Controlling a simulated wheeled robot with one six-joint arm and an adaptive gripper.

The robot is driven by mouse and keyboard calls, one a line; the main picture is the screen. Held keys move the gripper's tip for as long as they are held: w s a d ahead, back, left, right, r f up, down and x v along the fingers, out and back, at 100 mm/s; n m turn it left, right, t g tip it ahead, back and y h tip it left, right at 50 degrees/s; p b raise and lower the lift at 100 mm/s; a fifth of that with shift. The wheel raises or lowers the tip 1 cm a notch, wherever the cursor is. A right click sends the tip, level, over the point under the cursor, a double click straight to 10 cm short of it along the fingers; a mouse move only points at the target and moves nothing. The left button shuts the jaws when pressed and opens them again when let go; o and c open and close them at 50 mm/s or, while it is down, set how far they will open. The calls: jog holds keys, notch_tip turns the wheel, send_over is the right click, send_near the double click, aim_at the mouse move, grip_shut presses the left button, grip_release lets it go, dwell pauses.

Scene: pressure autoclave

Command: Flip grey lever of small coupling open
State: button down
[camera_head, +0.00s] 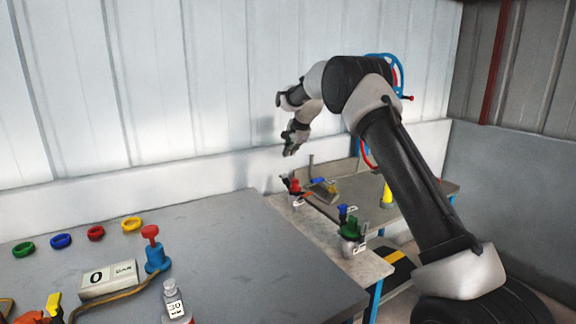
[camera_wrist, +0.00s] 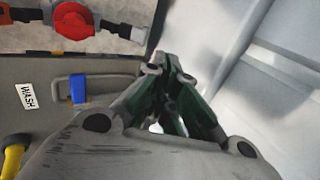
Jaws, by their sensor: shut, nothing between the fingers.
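My gripper (camera_head: 291,148) hangs in the air near the white wall, above the far end of the benches. In the wrist view its fingers (camera_wrist: 168,65) are together, with nothing between them. A red-capped fitting with black and grey ends (camera_wrist: 75,22) lies at the top left of the wrist view, apart from the fingers. A red and black fitting (camera_head: 293,185) also shows below my gripper in the head view. I cannot tell which part is the small coupling or its grey lever.
A blue handle (camera_wrist: 78,88) and a WASH label (camera_wrist: 27,97) are on a grey surface. Green and blue-topped fittings (camera_head: 351,228) stand on the narrow bench. The wall is close behind my gripper.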

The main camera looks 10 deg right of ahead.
notch_tip(320, 180, up, 5)
jog(key=shift+w+a+f, duration=0.1)
dwell(0.4)
